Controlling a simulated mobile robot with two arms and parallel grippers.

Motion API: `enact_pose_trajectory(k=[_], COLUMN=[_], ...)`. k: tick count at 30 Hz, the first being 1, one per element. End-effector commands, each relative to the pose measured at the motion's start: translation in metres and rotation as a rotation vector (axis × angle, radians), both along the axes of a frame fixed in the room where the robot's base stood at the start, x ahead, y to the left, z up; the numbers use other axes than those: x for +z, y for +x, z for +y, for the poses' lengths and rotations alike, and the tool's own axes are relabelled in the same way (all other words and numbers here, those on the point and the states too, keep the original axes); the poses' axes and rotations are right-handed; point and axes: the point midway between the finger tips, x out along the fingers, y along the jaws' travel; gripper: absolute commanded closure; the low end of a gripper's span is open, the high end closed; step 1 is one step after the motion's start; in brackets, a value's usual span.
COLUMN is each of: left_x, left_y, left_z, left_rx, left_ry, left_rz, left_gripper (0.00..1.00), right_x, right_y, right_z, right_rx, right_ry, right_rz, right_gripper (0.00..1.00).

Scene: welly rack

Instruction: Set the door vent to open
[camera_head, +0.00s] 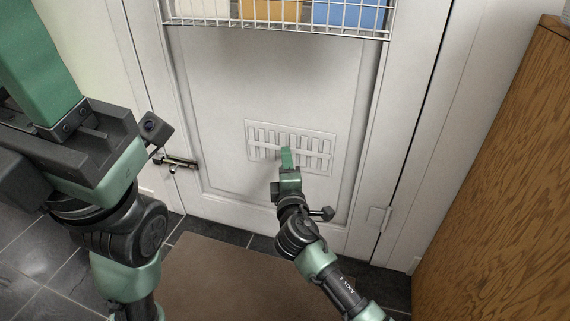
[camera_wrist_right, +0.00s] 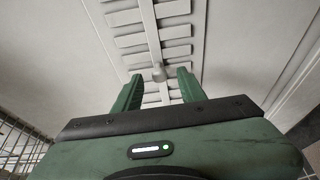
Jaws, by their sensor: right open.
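The door vent (camera_head: 322,152) is a white slatted plate low on the white door. In the right wrist view the vent (camera_wrist_right: 165,45) runs up the picture, with a rail along its middle and a small grey knob (camera_wrist_right: 158,71) on it. My right gripper (camera_head: 287,157) is in front of the vent and hides part of its slats. In the wrist view its two green fingers (camera_wrist_right: 159,88) are apart, with the knob just beyond and between their tips. I cannot tell whether they touch it.
A wire basket (camera_head: 280,18) with coloured things hangs on the door above the vent. A latch (camera_head: 176,162) sits at the door's left edge. A wooden cabinet (camera_head: 500,170) stands at the right. A brown mat (camera_head: 225,280) lies on the dark tiles.

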Motion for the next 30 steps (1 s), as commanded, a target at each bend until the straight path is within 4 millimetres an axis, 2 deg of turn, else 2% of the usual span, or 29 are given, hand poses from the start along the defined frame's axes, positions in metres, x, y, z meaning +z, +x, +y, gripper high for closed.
enact_pose_trajectory(k=[3,6,14,17,18,19,30], left_x=[0.000,0.001,0.003,0.003,0.003,0.003,0.003], left_y=[-0.007,-0.010,-0.010,-0.010,-0.010,-0.010,-0.010], left_z=[0.000,-0.001,-0.001,-0.001,-0.001,-0.001,-0.001], left_rx=[0.001,0.002,0.002,0.002,0.002,0.002,0.002], left_ry=[0.001,0.002,0.002,0.002,0.002,0.002,0.002], left_rz=[-0.024,-0.032,-0.034,-0.034,-0.034,-0.034,-0.034], left_gripper=[0.64,0.64,0.64,0.64,0.64,0.64,0.64], right_x=[-0.002,-0.001,0.000,0.000,0.000,0.000,-0.001], right_y=[0.013,0.019,0.020,0.020,0.020,0.020,0.020], right_z=[0.001,0.002,0.002,0.002,0.002,0.002,0.002], right_rx=[0.001,0.001,0.002,0.002,0.002,0.002,0.002], right_ry=[0.001,0.001,0.002,0.003,0.003,0.003,0.003], right_rz=[-0.001,-0.001,0.000,0.000,0.000,0.000,0.001], right_gripper=[0.59,0.59,0.59,0.84,0.95,1.00,1.00])
